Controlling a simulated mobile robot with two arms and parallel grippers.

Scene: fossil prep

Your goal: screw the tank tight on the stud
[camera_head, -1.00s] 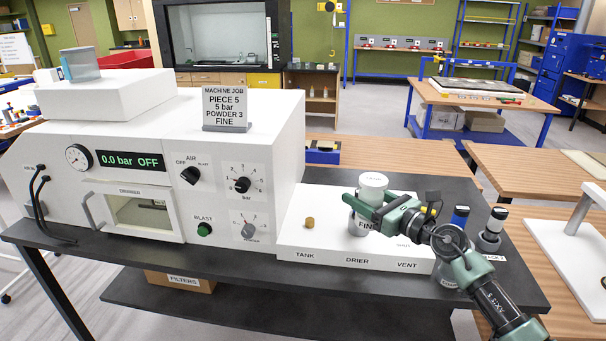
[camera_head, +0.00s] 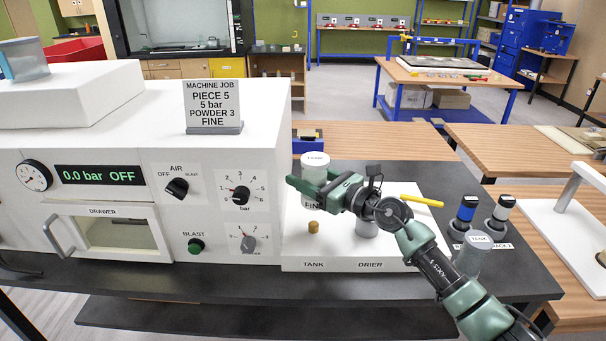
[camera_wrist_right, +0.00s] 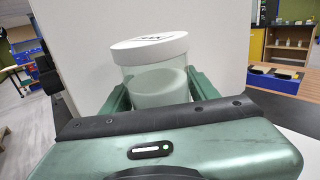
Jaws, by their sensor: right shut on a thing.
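The tank (camera_head: 315,161) is a clear jar with a white lid marked TANK and a FINE label. My right gripper (camera_head: 308,184) is shut around its body and holds it upright. The right wrist view shows the tank (camera_wrist_right: 155,80) between the two green fingers, with pale powder inside. The brass stud (camera_head: 313,227) stands bare on the white base, above the TANK lettering. In the head view the tank's lower end appears just above or behind the stud, with a visible gap. My left gripper is not in view.
The grey drier cylinder (camera_head: 367,226) stands right of the stud, partly behind my arm. A yellow lever (camera_head: 421,200) lies beyond it. The machine's white housing (camera_head: 270,130) rises to the left.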

